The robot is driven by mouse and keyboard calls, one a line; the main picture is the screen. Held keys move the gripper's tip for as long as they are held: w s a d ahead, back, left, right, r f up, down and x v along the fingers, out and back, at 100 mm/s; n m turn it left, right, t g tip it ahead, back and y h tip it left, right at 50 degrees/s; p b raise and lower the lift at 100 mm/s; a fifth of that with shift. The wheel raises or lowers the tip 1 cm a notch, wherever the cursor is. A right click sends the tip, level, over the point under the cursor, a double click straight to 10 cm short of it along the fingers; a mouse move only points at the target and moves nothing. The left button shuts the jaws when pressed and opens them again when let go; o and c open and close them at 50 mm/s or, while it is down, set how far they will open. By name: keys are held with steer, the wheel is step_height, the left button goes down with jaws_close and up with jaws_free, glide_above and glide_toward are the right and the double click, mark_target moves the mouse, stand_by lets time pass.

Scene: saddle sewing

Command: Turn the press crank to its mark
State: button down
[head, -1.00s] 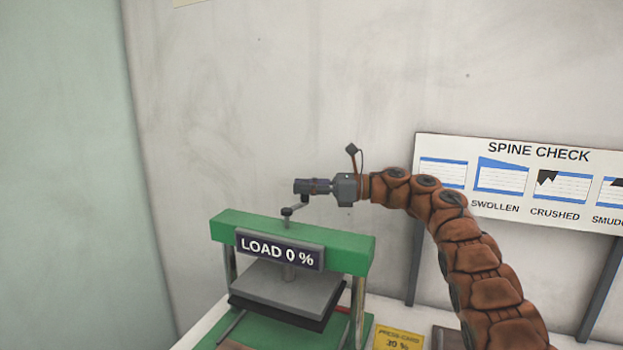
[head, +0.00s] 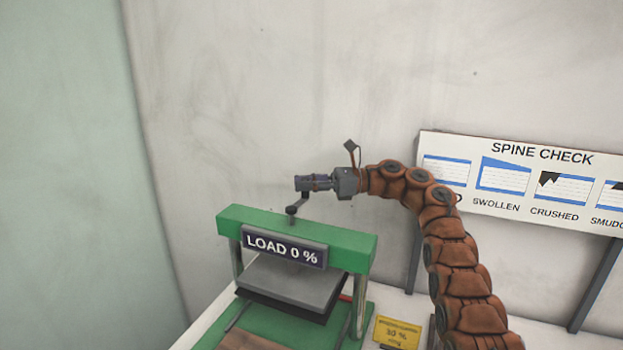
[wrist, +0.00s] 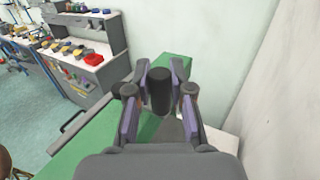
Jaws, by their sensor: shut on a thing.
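The green press (head: 340,247) stands on a white bench, with a grey plate (head: 290,281) under its top beam. A dark sign on the beam reads "LOAD 0 %". The small dark crank (head: 292,210) rises from the top of the beam. My gripper (head: 306,183) is level above the beam, at the crank's upper end. In the wrist view the dark crank handle (wrist: 159,90) stands between the two fingers, and my gripper (wrist: 159,84) is shut on it. In the head view the fingers largely hide the handle. I cannot make out a mark for the crank.
A yellow card (head: 396,332) with "30 %" lies on the bench right of the press. A "SPINE CHECK" board (head: 530,185) is behind my arm. The wall is close behind the press. The wrist view shows a cluttered workbench (wrist: 85,60) across the floor.

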steer(key=shift+a, duration=0.2)
stand_by(0.4)
steer(key=c, duration=1.2)
jaws_free()
steer(key=shift+a, duration=0.1)
steer(key=shift+o, duration=0.9)
steer(key=shift+c, duration=0.3)
